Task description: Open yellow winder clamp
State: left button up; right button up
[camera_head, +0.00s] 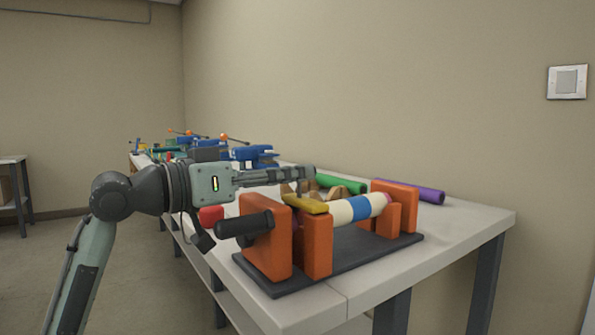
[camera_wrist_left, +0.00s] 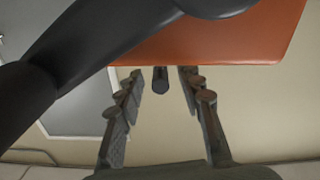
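The winder is an orange stand (camera_head: 265,240) on a dark base, with a white, blue and cream roll (camera_head: 358,208) across it. The yellow clamp (camera_head: 305,204) lies along the top of the near end of the winder, beside the orange upright. My left gripper (camera_head: 312,172) reaches in from the left above the winder, its fingers pointing right. In the left wrist view its fingers (camera_wrist_left: 162,77) stand apart, with a small dark rod end visible between them. An orange panel (camera_wrist_left: 220,42) and a dark rounded part fill the top there. The yellow clamp does not show there. My right gripper is not in view.
A black crank handle (camera_head: 245,225) sticks out at the winder's left. Green (camera_head: 342,184) and purple (camera_head: 412,191) rolls lie behind it on the white table (camera_head: 470,220). Blue and orange equipment (camera_head: 245,152) stands farther back. The table's right end is clear.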

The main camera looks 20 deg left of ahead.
pick_arm(q)
jog(key=shift+x, duration=0.9)
grip_shut()
